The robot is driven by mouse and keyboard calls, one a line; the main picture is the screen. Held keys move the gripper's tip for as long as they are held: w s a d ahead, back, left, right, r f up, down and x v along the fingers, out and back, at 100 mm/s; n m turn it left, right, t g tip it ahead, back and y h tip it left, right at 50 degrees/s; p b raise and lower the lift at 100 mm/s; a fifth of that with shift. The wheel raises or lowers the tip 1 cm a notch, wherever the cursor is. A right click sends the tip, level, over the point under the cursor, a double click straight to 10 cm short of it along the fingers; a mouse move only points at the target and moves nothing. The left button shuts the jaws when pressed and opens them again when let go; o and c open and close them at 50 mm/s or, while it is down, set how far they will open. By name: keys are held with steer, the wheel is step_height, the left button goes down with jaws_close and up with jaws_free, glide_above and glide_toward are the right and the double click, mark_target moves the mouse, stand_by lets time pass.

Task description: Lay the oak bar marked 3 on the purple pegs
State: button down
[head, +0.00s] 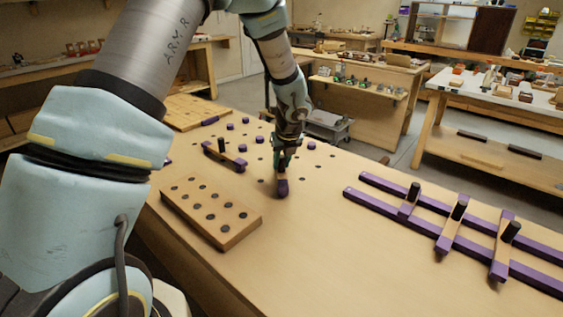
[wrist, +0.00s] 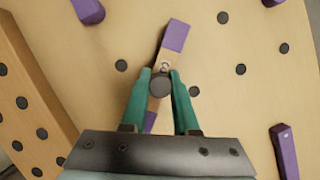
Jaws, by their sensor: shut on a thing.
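My gripper (head: 284,158) is over the middle of the bench. In the wrist view its green fingers (wrist: 160,88) are shut on the black knob (wrist: 160,85) of an oak bar with purple ends (wrist: 175,36). One purple end of this bar also shows in the head view (head: 282,188), just below the fingers. I cannot read its mark, nor tell whether it touches the bench.
Another purple-ended bar with a black knob (head: 222,156) is to the left. An oak block with black holes (head: 211,211) lies at the front left. The bench between is clear.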

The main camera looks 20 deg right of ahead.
steer(key=shift+c, duration=1)
jaws_free()
steer(key=shift+r, duration=0.15)
step_height(320, 180, up, 8)
steer(key=p, duration=0.8)
